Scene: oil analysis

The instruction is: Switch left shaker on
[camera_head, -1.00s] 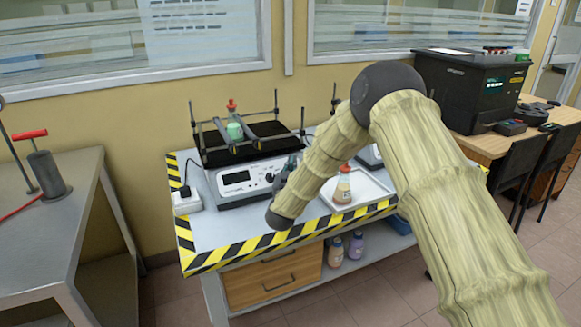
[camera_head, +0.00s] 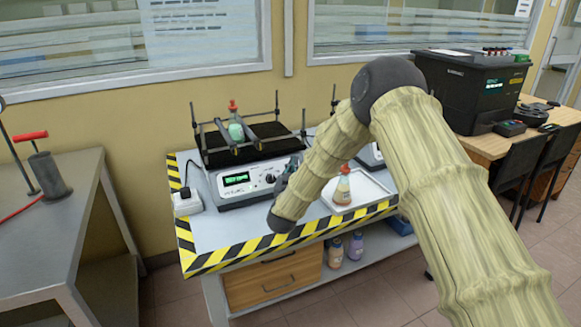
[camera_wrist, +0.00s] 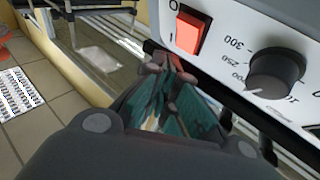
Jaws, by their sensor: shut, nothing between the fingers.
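The left shaker (camera_head: 262,196) stands on the bench, a white and grey box with a black platform (camera_head: 255,148) on top. Its small display (camera_head: 236,179) glows green. A red-capped flask of green liquid (camera_head: 235,128) stands on the platform between the bars. In the wrist view, the red rocker switch (camera_wrist: 188,33) sits on the shaker's front panel, marked O and I, left of the black dial (camera_wrist: 275,72). My gripper (camera_wrist: 170,66) is shut and empty, its fingertips just below the switch. In the head view my gripper (camera_head: 287,172) is at the shaker's right front, partly hidden by my arm.
A second device (camera_head: 369,156) shows partly behind my arm. A white tray (camera_head: 372,187) with a red-capped flask of tan liquid (camera_head: 342,189) lies right of the shaker. A white power socket (camera_head: 187,204) is at its left. The striped bench edge (camera_head: 235,254) is clear.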

